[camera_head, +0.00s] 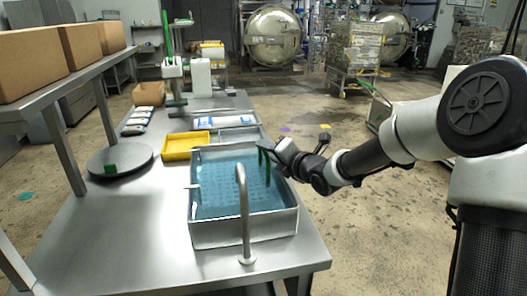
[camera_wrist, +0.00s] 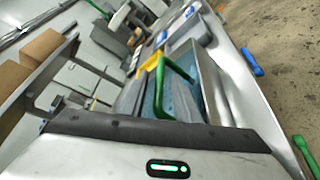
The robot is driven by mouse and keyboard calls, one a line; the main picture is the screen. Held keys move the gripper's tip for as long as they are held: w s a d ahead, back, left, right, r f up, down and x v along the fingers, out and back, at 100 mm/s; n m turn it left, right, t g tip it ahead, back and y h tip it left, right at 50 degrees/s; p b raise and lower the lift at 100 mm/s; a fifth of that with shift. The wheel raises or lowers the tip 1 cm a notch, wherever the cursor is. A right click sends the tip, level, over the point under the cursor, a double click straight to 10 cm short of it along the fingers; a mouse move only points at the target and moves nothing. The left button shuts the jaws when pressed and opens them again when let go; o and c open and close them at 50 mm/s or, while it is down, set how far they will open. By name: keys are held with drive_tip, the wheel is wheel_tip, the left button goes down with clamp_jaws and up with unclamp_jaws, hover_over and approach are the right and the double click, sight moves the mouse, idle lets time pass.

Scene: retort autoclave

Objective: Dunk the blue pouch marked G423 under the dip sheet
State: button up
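A metal tub (camera_head: 243,232) with blue water in it stands on the steel table. A dotted pattern shows across the blue surface (camera_head: 235,188); I cannot tell whether this is the dip sheet. My gripper (camera_head: 265,165) is over the tub's right edge, with thin green parts pointing down. A bent green shape (camera_wrist: 178,72) stands out from my gripper in the wrist view. I cannot tell the opening between the fingers, and no pouch shows in them. A white-and-blue pouch (camera_head: 195,122) lies behind the tub. Several pale pouches (camera_head: 138,120) lie in a row at the left. No G423 mark is readable.
A yellow tray (camera_head: 186,147) sits behind the tub's left side. A curved metal tap (camera_head: 243,210) rises at its front. A round grey plate (camera_head: 118,159) with a green piece is at left. Cardboard boxes (camera_head: 30,62) stand on a raised shelf. The table's front left is clear.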

drive_tip(key=shift+x, duration=1.4)
clamp_jaws()
drive_tip(key=shift+r, duration=0.15)
